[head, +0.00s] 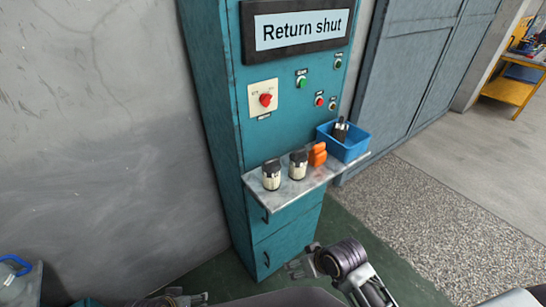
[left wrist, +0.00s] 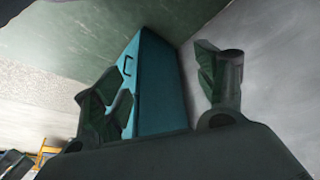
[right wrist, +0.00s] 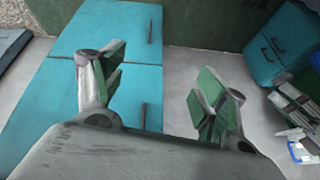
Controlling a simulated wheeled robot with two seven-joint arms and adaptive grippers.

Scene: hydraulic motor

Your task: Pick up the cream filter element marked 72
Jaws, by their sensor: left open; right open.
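Two cream cylinders with black tops stand upright on the grey shelf (head: 318,178) of the teal cabinet, one at the left end (head: 271,180) and one just right of it (head: 298,170). Their markings are too small to read, so I cannot tell which is 72. My right gripper (head: 298,264) is open and empty, below and in front of the shelf, apart from both cylinders. It also shows open in the right wrist view (right wrist: 158,82). My left gripper (head: 196,298) is at the bottom edge of the head view, low and far from the shelf; the left wrist view (left wrist: 155,82) shows it open and empty.
An orange item (head: 317,155) stands right of the cylinders. A blue bin (head: 350,147) holding a dark item sits at the shelf's right end. Knobs and buttons (head: 265,99) are on the panel above, under a "Return shut" sign (head: 300,30).

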